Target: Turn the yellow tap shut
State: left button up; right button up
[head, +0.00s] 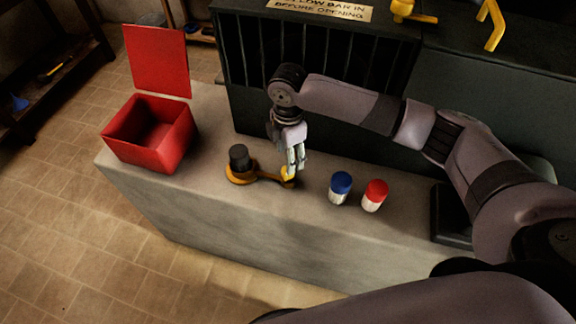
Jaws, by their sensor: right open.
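A yellow-orange fitting (240,178) with a round base and a black upright cap (239,157) sits on the grey bench. Its arm runs right to a brighter yellow end. My right gripper (293,172) points down at that end, open, its fingertips close beside or around it; contact is unclear. A yellow tap-like piece (404,12) with a side handle shows at the top, on the dark cabinet, cut by the picture edge. I cannot tell for certain which of these is the tap. My left gripper is not in view.
A blue-capped jar (340,188) and a red-capped jar (374,195) stand right of the gripper. An open red box (150,133) is at the bench's left end. Behind are a barred cage (310,45), a sign (320,9) and a bent yellow bar (493,25).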

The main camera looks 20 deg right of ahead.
notch_tip(320, 180, down, 6)
jog(key=shift+f, duration=0.1)
dwell(0.4)
jog(key=c, duration=1.1)
jog(key=shift+c, duration=0.2)
